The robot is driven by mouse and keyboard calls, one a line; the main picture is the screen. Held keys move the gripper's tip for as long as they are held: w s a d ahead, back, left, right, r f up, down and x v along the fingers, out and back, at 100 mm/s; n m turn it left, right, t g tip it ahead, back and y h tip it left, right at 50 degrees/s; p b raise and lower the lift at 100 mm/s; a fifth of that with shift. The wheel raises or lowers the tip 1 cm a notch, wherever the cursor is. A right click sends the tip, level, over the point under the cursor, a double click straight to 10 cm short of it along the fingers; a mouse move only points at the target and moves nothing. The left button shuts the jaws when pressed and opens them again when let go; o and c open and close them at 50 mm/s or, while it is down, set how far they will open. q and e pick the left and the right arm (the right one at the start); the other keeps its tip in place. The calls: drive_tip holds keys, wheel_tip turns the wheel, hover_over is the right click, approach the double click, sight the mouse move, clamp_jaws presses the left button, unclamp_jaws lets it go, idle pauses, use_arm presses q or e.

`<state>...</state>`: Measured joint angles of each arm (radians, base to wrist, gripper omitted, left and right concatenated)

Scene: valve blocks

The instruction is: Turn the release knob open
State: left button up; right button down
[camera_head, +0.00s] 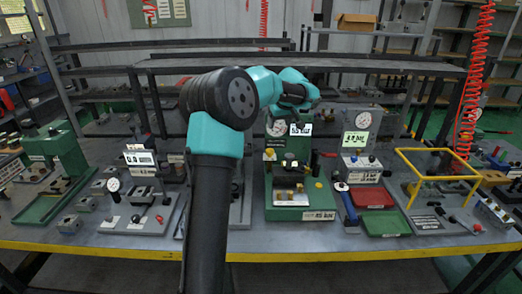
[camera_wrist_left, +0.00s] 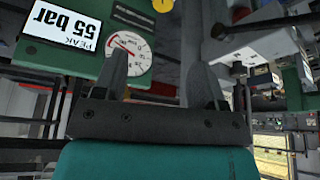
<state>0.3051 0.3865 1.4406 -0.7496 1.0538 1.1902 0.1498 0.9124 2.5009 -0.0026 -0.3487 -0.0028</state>
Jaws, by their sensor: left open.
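The green press station (camera_head: 301,208) stands at the middle of the bench, with a round gauge (camera_head: 276,127) and a lit display (camera_head: 300,129) at its top. In the left wrist view the display (camera_wrist_left: 62,30) reads PEAK 55 bar, beside the white gauge dial (camera_wrist_left: 130,55) with a red needle. Small brass and dark fittings (camera_head: 290,163) sit on the station's front; I cannot tell which one is the release knob. My left gripper (camera_head: 298,103) is above and behind these fittings, close to the gauge and display. Its fingers (camera_wrist_left: 163,80) are apart and empty.
Left of the station is a plate with a display (camera_head: 139,158) and small knobs. To the right are a blue-handled tool (camera_head: 348,204), red tray (camera_head: 371,196), green tray (camera_head: 386,223) and yellow frame (camera_head: 437,178). A dark shelf (camera_head: 240,64) runs behind.

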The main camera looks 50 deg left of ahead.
sight(270, 150)
use_arm(q)
drive_tip(key=shift+s+a, duration=0.2)
drive_tip(key=shift+a, duration=0.05)
drive_tip(key=x, duration=1.7)
drive_tip(key=shift+f, duration=0.2)
drive_tip(key=c, duration=0.9)
